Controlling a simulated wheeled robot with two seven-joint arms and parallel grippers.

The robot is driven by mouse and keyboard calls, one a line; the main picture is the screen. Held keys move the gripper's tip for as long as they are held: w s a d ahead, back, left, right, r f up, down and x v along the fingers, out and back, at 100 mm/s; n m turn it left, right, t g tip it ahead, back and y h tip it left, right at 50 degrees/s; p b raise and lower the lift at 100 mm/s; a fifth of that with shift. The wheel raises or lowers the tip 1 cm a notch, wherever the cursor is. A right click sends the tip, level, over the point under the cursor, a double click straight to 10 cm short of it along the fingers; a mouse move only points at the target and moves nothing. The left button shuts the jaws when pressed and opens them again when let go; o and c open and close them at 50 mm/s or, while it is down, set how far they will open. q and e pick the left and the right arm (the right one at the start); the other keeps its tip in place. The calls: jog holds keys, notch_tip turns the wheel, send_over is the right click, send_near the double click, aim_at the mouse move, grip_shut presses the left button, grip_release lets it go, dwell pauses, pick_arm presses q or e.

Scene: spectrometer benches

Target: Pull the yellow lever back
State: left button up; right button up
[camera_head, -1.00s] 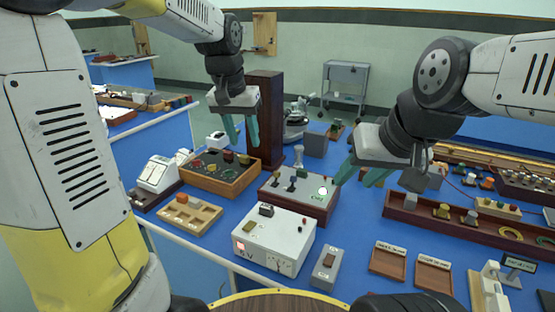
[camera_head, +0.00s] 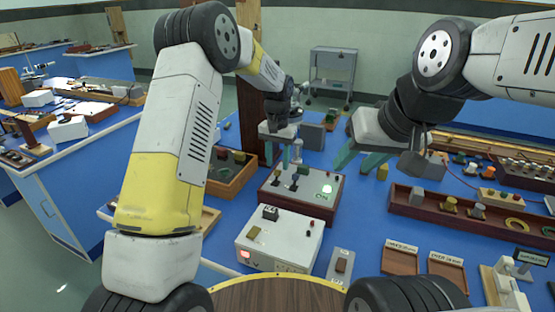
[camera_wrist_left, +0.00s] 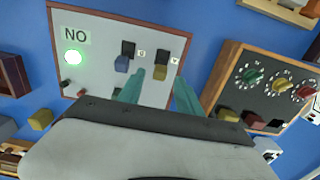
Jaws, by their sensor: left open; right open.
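The lever box (camera_head: 318,203), with a light grey top and reddish-brown sides, stands on the blue bench. In the left wrist view its panel (camera_wrist_left: 92,70) shows a lit green lamp, a blue lever (camera_wrist_left: 122,63) and the yellow lever (camera_wrist_left: 161,71). My left gripper (camera_head: 283,158) is open above the levers' end of the box. In the left wrist view the open fingers (camera_wrist_left: 160,78) point at the yellow lever, which lies in line with the gap; I cannot tell whether they touch it. My right gripper (camera_head: 357,164) is open and empty, right of the box.
A white instrument box (camera_head: 278,240) stands in front of the lever box. A wooden-framed knob box (camera_wrist_left: 265,90) is close beside it, partly behind my left arm in the head view. Two brown trays (camera_head: 400,261) lie at the front right. A long brown rack (camera_head: 470,216) is on the right.

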aim_at(276, 176)
pick_arm(q)
jog(key=shift+f, duration=1.4)
grip_shut()
jog(key=shift+s, duration=0.1)
jog(key=s+t, duration=0.1)
jog(key=t, duration=0.1)
jog(key=s+a+t+h, duration=0.1)
jog(key=shift+s+r+t, duration=0.1)
jog(key=shift+r+t, duration=0.05)
jog(key=shift+t, duration=0.25)
jog(key=t, duration=0.1)
jog(key=s+h, duration=0.1)
jog(key=t, duration=0.1)
jog(key=shift+s+a+f+t+h, duration=0.45)
jog(key=shift+s+t+h, duration=0.1)
jog(key=shift+t, duration=0.4)
jog(key=shift+s+a+f+t+h, duration=0.1)
jog(key=shift+s+t+h, duration=0.15)
jog(key=shift+t, duration=0.4)
